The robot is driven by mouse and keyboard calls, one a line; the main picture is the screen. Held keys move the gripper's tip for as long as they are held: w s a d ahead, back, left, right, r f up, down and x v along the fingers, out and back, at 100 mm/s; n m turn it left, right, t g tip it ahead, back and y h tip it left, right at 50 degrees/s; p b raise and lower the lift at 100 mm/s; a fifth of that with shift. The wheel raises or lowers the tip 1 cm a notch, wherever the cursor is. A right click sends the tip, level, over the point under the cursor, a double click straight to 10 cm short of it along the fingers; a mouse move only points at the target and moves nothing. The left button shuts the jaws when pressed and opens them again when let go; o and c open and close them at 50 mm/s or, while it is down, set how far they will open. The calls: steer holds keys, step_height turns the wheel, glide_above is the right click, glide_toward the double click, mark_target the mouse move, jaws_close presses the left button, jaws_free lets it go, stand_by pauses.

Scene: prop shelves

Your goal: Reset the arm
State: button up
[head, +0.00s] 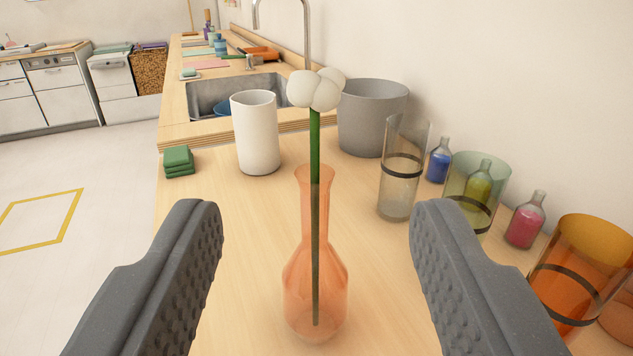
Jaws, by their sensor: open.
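My gripper (316,245) is open, with one dark grey ridged finger at the lower left and one at the lower right. Nothing is held between the fingers. In the gap between them in the picture, an orange see-through vase (297,285) stands upright on the wooden counter (240,215). A white flower (315,90) with a green stem stands in the vase, its stem reaching down inside. Neither finger visibly touches the vase.
Behind stand a white cup (256,135), grey bucket (372,115) and stacked green cloths (178,161). At right are a clear cylinder (400,180), green cylinder (495,175), small blue (439,160) and pink (525,222) bottles, and an orange cylinder (575,280). A sink (215,95) lies further back.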

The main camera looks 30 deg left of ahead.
steer(key=w+d+r+t+h, duration=0.1)
steer(key=w+r+h, duration=0.2)
steer(key=r, duration=0.3)
steer(key=w+d+r+h, duration=0.2)
steer(key=w+r, duration=0.2)
steer(key=r, duration=0.2)
step_height(320, 180, up, 16)
steer(key=s+m+t+h, duration=0.2)
steer(key=m+h, duration=0.1)
steer(key=h, duration=0.2)
steer(key=s+a+r+m+g, duration=0.1)
steer(key=s+a+r, duration=0.4)
steer(key=s+r, duration=0.2)
steer(key=s+a+r+m+g+b, duration=0.1)
steer(key=s+a+r+m+g, duration=0.1)
steer(key=s+a+r, duration=0.3)
steer(key=s+r, duration=0.3)
steer(key=s, duration=0.3)
steer(key=shift+a+r+y, duration=0.15)
steer(key=shift+r+y, duration=0.15)
steer(key=shift+y, duration=0.1)
steer(key=shift+s, duration=0.15)
